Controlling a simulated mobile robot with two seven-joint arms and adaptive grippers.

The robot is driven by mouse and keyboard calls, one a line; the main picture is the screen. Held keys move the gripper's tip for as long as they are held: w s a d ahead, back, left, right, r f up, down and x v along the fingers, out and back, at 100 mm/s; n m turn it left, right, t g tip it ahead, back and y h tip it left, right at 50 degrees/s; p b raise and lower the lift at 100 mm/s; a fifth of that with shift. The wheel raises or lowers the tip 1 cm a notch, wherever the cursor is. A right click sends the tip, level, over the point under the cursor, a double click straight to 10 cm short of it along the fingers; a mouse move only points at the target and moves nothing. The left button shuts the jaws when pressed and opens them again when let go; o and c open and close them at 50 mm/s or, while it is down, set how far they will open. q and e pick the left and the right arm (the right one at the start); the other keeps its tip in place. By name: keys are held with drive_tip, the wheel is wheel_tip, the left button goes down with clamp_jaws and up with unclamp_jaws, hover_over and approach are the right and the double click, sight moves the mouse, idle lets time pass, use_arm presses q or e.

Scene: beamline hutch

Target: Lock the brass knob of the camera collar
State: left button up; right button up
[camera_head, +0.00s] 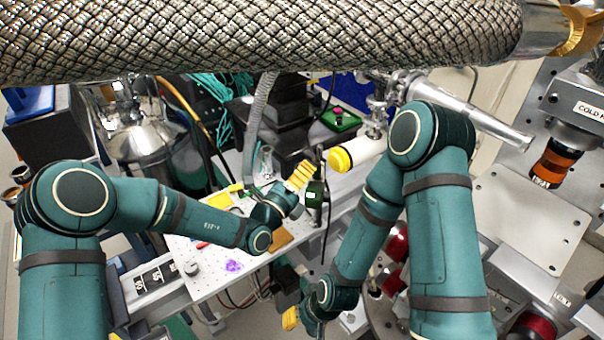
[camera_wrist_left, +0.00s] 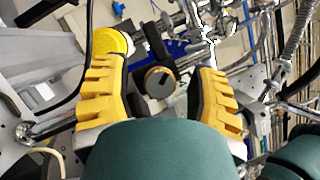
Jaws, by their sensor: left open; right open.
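The brass knob (camera_wrist_left: 160,81) shows in the left wrist view as a round brass rim with a dark face and a black mark. It sits on a black collar part (camera_wrist_left: 157,45). My left gripper (camera_wrist_left: 160,72) is open, with one yellow finger on each side of the knob; contact is not visible. In the head view my left gripper (camera_head: 304,172) is at mid-picture beside a dark upright part, and I cannot make out the knob there. My right gripper (camera_head: 292,318) is low in the head view, mostly hidden by its own arm.
A white tube with a yellow cap (camera_head: 341,159) lies close to the left gripper; a yellow cap (camera_wrist_left: 113,41) also shows in the left wrist view. A braided hose (camera_head: 250,40) crosses the top. A perforated white table (camera_head: 205,283) lies below, with small items on it.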

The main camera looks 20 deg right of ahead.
use_arm(q)
clamp_jaws()
drive_tip(key=shift+m, duration=0.4)
drive_tip(key=m+h, duration=0.1)
drive_tip(key=m, duration=0.3)
drive_tip(key=shift+h, duration=0.4)
drive_tip(key=shift+r+m+g+h+b, duration=0.1)
drive_tip(key=shift+m+g+h+b, duration=0.35)
drive_tip(key=shift+m, duration=0.95)
drive_tip(key=shift+m+g+h+b, duration=0.15)
drive_tip(key=shift+m+g+h, duration=0.5)
drive_tip(key=shift+m, duration=1.05)
